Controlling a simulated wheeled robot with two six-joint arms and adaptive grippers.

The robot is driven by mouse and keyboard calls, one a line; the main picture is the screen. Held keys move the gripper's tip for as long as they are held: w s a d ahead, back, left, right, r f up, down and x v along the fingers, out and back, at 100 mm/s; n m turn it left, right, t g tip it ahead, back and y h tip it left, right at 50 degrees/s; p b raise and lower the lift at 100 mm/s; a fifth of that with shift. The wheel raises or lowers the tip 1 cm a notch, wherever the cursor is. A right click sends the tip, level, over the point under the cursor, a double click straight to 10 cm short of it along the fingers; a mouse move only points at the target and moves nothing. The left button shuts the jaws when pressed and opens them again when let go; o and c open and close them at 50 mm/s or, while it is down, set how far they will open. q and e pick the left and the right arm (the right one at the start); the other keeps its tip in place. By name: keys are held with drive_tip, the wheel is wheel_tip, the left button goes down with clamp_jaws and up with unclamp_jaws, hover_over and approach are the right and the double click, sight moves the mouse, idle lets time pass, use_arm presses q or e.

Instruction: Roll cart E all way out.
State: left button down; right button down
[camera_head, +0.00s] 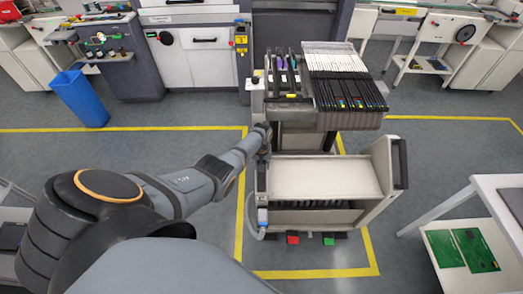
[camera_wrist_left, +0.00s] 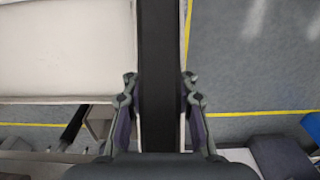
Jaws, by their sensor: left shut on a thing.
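The feeder cart (camera_head: 322,178) stands in the middle of the head view, with a pale shelf, side panels and a rack of feeders on top. I cannot read a letter on it. My left gripper (camera_head: 263,138) is at the cart's left side, by the top of the left panel. In the left wrist view, my left gripper (camera_wrist_left: 160,88) is shut on the black handle bar (camera_wrist_left: 160,40), a finger on each side. The cart's right handle (camera_head: 399,164) is free. My right gripper is not in view.
Yellow floor lines (camera_head: 312,273) run around the cart. A red pedal (camera_head: 292,239) and a green pedal (camera_head: 328,240) sit at its foot. A white table (camera_head: 505,205) with green boards stands at right, a blue bin (camera_head: 80,98) at left. Machines line the back. Floor left of the cart is partly clear.

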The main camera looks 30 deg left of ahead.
use_arm(q)
drive_tip(key=shift+s+d, duration=0.15)
drive_tip(key=c, duration=1.5)
unclamp_jaws()
drive_tip(key=o, duration=0.5)
drive_tip(key=shift+s+d+r, duration=0.1)
drive_tip(key=shift+s+d, duration=0.05)
drive_tip(key=shift+s, duration=0.1)
drive_tip(key=shift+w, duration=0.1)
wheel_tip(320, 180, up, 12)
drive_tip(key=shift+f, duration=0.1)
